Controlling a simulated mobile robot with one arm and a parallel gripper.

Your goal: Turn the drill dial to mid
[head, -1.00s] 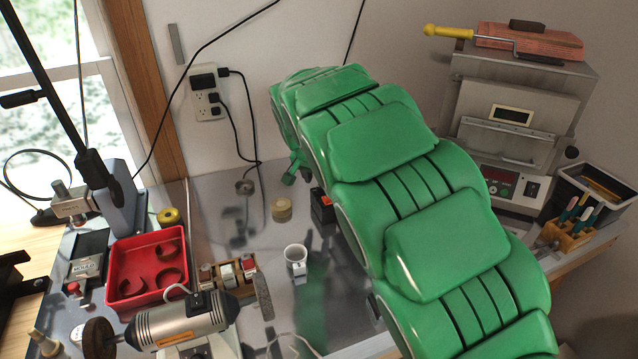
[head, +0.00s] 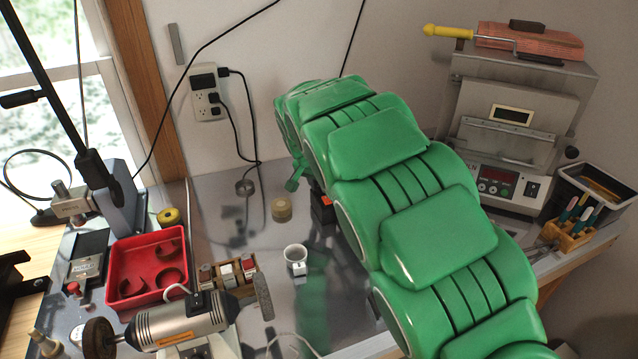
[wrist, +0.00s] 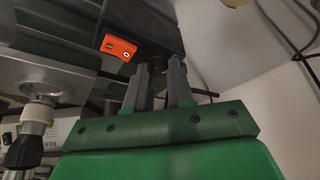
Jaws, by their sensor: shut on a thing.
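In the wrist view, the two grey fingers of my gripper (wrist: 161,72) are closed around a dark round knob, the dial (wrist: 153,62), at their tips. The dial's marking cannot be read, and the fingers cover part of it. Beside it is an orange panel (wrist: 118,45) on a dark body. In the head view, a black box with an orange part (head: 323,208) stands on the bench, mostly hidden behind my green arm. I cannot tell the dial or my fingertips apart there.
On the bench are a white cup (head: 296,262), a tan roll (head: 281,209), a red tray (head: 148,268) and a grey bench motor (head: 180,322). A small furnace (head: 510,130) stands at the right. In the wrist view, a metal fitting with a black knob (wrist: 28,150) is at the left.

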